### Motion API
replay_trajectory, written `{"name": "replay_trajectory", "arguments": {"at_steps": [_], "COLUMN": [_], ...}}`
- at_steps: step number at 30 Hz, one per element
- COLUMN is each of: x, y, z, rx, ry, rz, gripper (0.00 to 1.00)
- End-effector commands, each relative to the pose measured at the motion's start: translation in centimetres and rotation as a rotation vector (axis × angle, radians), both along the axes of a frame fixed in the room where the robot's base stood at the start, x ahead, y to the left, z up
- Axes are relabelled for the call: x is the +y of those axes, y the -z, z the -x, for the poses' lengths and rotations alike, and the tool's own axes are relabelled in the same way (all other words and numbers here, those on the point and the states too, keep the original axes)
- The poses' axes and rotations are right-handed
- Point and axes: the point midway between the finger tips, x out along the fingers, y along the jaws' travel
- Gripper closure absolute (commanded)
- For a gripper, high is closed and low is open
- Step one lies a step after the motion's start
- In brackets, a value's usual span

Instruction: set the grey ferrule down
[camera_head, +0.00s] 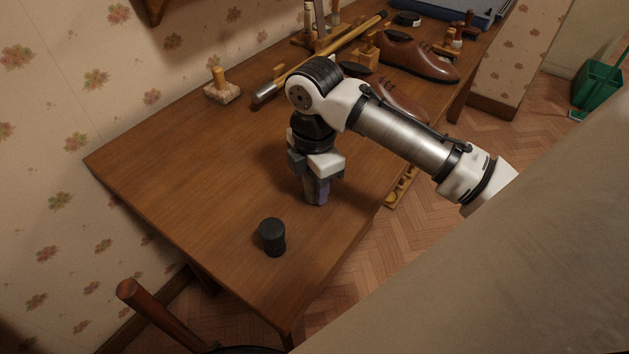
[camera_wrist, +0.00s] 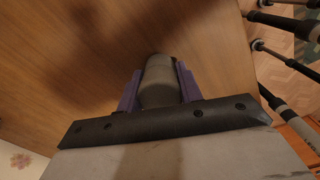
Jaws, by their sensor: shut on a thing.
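The grey ferrule (camera_wrist: 158,80) is a short, rounded grey cylinder between the purple finger pads in the wrist view. My gripper (camera_head: 317,192) is shut on it, pointing down over the near part of the wooden table (camera_head: 190,150). In the head view the fingers hide most of the ferrule. The wrist view also shows my gripper (camera_wrist: 158,92) with bare wood beyond it. I cannot tell whether the ferrule touches the tabletop.
A black tapered cylinder (camera_head: 272,237) stands on the table, left and nearer. A wooden-handled brush (camera_head: 222,88), a long stick with a metal end (camera_head: 320,58) and brown shoes (camera_head: 418,58) lie farther back. The table's left part is bare. Its right edge is close to my gripper.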

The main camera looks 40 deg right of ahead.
Motion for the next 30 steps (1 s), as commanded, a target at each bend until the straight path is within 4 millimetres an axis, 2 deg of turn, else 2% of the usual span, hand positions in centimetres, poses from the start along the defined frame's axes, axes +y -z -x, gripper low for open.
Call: {"name": "replay_trajectory", "arguments": {"at_steps": [8,9,13,23,26,30], "x": [0.0,0.0,0.0,0.0,0.0,0.0], "y": [0.3,0.2,0.2,-0.1,-1.0,-3.7], "z": [0.0,0.0,0.0,0.0,-0.1,-0.1], "rx": [0.000,0.000,0.000,0.000,-0.002,-0.003], "ry": [0.000,0.000,0.000,0.000,0.001,-0.001], "rz": [0.000,0.001,0.001,0.001,0.001,0.001], "gripper": [1.00,0.59,0.43,0.43,0.43,0.43]}}
